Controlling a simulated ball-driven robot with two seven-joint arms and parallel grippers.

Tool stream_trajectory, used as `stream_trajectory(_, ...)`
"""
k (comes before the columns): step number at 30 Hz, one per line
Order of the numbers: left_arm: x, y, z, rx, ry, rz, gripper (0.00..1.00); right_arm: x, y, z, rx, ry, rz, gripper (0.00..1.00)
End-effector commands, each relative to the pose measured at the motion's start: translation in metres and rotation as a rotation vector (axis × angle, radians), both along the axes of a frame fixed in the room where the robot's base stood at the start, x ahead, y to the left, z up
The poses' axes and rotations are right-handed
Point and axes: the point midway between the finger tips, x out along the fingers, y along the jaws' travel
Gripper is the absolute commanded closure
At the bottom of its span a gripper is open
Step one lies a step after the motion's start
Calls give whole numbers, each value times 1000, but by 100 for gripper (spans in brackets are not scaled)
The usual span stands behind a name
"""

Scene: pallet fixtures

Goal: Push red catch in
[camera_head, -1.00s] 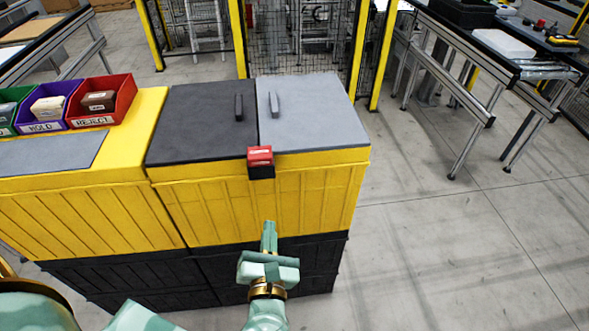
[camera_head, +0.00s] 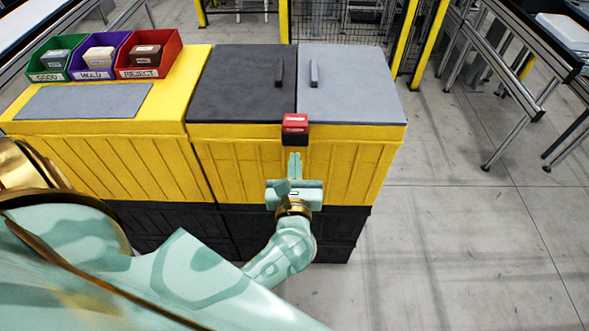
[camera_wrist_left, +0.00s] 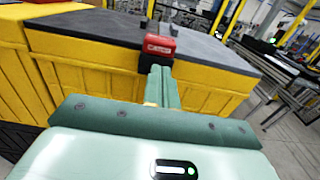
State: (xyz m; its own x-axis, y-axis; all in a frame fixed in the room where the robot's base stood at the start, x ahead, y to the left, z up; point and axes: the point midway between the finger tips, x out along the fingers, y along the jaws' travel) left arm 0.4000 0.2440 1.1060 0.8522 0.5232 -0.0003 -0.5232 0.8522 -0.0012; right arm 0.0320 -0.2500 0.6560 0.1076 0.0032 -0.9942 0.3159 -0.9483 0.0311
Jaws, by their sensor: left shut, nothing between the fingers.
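The red catch (camera_head: 295,123) sits on the front top edge of the yellow box (camera_head: 345,165), at the seam between the dark lid (camera_head: 235,85) and the grey lid (camera_head: 350,85). Black shows below its red top. My left gripper (camera_head: 294,158) is shut and empty, just in front of the box and a little below the catch. In the left wrist view the closed fingertips (camera_wrist_left: 160,72) point at the catch (camera_wrist_left: 159,45), close under its lower part. I cannot tell if they touch. My right gripper is not in view.
Green, purple and red bins (camera_head: 149,55) stand on the yellow unit at the left, beside a grey plate (camera_head: 85,100). Each lid has an upright handle. Open floor (camera_head: 460,230) lies to the right. A metal-framed table stands at the far right.

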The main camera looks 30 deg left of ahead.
Motion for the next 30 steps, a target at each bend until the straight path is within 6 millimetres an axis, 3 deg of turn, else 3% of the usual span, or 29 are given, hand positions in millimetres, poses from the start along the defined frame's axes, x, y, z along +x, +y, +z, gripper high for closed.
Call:
stream_trajectory(6, 39, 23, 3, 2, -2, 0, 100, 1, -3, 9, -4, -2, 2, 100)
stream_trajectory(12, 59, 36, 1, 2, 0, -1, 100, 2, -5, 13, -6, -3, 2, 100)
stream_trajectory(30, 74, 46, -1, 2, 0, 0, 100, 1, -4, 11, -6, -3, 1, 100)
